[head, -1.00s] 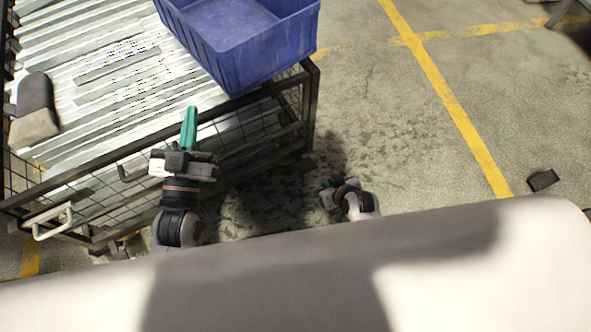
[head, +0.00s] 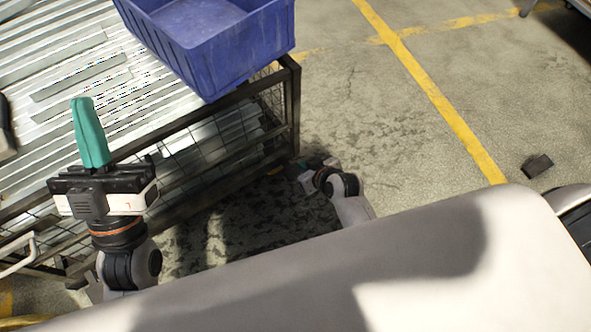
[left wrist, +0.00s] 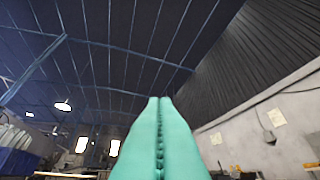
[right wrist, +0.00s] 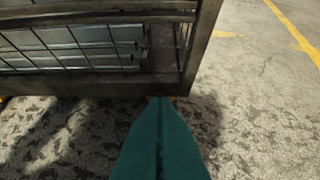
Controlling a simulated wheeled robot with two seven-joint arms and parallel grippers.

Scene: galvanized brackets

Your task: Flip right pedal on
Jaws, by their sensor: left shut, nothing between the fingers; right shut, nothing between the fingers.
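The wire-mesh cart (head: 200,160) stands at the left in the head view, and its lower corner (right wrist: 185,85) shows in the right wrist view.
A blue bin (head: 210,40) stands on the cart over corrugated galvanized metal (head: 80,70). A pale handle (head: 18,255) sticks out at the cart's front left. The floor to the right is open, with yellow lines (head: 430,85) and a small dark block (head: 537,165).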

